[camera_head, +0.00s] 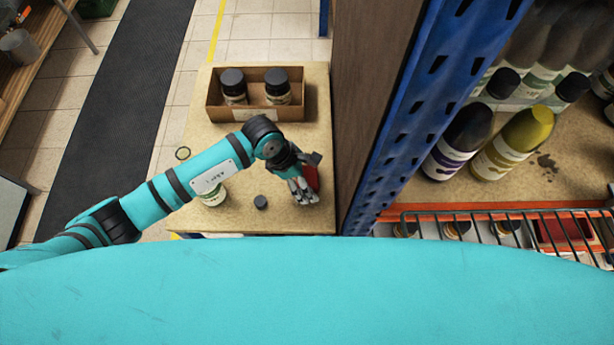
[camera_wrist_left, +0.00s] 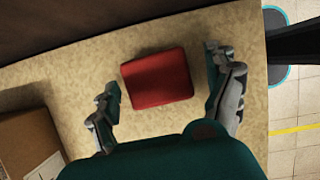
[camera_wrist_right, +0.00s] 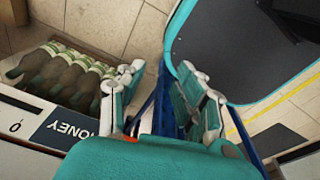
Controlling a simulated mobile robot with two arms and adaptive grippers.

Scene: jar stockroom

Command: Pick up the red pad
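The red pad (camera_wrist_left: 157,78) lies flat on the tan tabletop (camera_wrist_left: 185,30) in the left wrist view. In the head view the pad (camera_head: 312,177) is partly hidden behind my left gripper (camera_head: 303,190). My left gripper (camera_wrist_left: 165,95) is open, with one finger on each side of the pad and a gap to both. I cannot tell its exact height above the table. My right gripper (camera_wrist_right: 160,100) shows in the right wrist view with its fingers apart and nothing between them, away from the pad.
A cardboard box (camera_head: 254,113) with two dark-lidded jars stands at the table's back. A white jar (camera_head: 212,194) and a small dark lid (camera_head: 260,202) are left of the gripper. A brown panel (camera_head: 368,80) and blue rack post (camera_head: 420,100) border the table's right.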

